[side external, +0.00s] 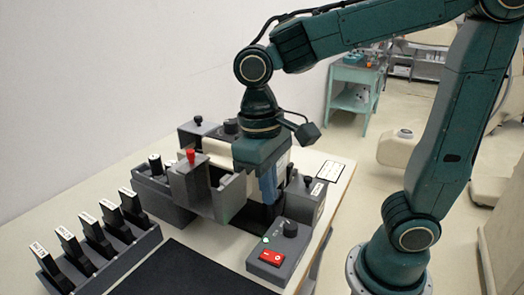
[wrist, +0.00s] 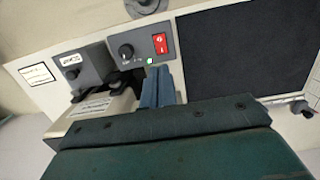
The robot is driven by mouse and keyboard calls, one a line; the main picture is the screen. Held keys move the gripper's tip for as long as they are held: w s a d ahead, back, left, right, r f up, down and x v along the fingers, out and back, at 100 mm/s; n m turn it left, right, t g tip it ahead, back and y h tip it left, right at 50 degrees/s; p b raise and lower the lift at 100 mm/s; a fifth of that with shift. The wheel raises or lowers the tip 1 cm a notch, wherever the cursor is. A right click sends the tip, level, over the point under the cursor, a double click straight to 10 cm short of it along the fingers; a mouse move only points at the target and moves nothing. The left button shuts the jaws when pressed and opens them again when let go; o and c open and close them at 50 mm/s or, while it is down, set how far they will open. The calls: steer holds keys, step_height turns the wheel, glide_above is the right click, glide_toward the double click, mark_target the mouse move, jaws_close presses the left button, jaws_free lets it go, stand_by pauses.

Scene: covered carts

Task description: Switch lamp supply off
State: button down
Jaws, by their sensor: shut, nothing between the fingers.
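A grey box (side external: 283,252) with a red rocker switch (side external: 271,257), a black knob (side external: 290,229) and a lit green light (side external: 265,239) stands near the front right of the bench. The wrist view shows the same red switch (wrist: 160,43), the knob (wrist: 127,51) and the green light (wrist: 150,60). The box's print is too small to read, and I cannot tell which side of the rocker is pressed. My gripper (side external: 268,196) points down with its blue fingers together, empty. It is behind the box, apart from the switch. The fingers also show in the wrist view (wrist: 157,88).
A dark apparatus with a red knob (side external: 190,155) stands left of my gripper. A labelled box (side external: 308,203) with a black knob is close on its right. Several labelled black blocks (side external: 75,248) stand in a rack at left. A black mat (side external: 185,272) lies clear in front.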

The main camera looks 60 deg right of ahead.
mark_target(276, 257)
steer(key=shift+f, duration=0.15)
steer(key=f, duration=0.4)
steer(key=s+f, duration=0.1)
steer(key=f, duration=0.8)
steer(key=shift+s+f, duration=0.3)
steer(key=shift+s, duration=0.05)
steer(key=shift+s+f, duration=0.1)
steer(key=shift+f, duration=0.1)
stand_by(0.3)
steer(key=shift+w+r, duration=0.1)
steer(key=shift+w, duration=0.75)
steer(key=shift+r, duration=0.2)
